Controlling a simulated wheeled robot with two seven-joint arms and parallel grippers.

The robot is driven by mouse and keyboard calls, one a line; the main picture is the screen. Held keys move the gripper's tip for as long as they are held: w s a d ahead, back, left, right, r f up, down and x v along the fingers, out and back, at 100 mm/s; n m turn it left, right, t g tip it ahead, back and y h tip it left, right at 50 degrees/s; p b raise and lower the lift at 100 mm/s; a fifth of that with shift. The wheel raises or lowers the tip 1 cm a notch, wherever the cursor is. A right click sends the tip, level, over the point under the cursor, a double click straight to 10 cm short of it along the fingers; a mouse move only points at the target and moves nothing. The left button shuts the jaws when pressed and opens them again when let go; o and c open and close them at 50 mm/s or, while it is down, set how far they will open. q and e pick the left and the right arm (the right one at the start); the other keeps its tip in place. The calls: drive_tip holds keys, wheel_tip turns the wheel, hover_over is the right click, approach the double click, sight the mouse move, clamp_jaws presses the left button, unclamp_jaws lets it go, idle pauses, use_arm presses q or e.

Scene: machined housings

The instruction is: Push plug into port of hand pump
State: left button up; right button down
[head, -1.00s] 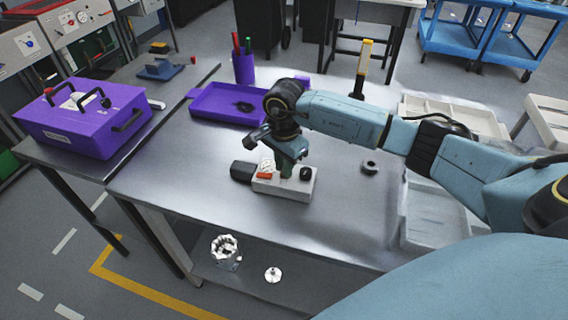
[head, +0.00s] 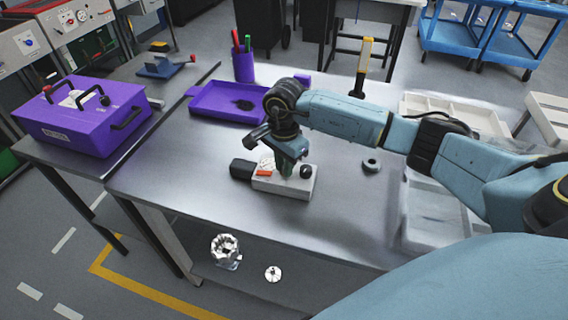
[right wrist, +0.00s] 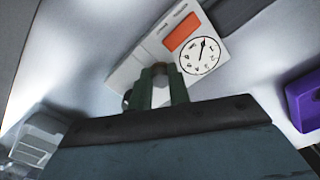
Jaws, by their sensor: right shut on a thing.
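The hand pump (head: 284,186) is a pale grey block lying on the steel table, with a round white dial, an orange label, a black knob and a black end part. Its dial and label show clearly in the right wrist view (right wrist: 201,56). My right gripper (head: 285,171) points down at the top of the pump, between dial and knob. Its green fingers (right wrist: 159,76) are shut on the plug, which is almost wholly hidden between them. How far the plug sits in the port cannot be seen. My left gripper is not in view.
A purple tray (head: 206,107) and a purple pen cup (head: 243,67) stand behind the pump. A purple toolbox (head: 57,128) is at the left. The table front is clear.

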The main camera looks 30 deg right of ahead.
drive_tip(key=c, duration=1.2)
unclamp_jaws()
drive_tip(key=shift+c, duration=0.2)
wheel_tip(320, 180, up, 13)
drive_tip(key=shift+r, duration=0.2)
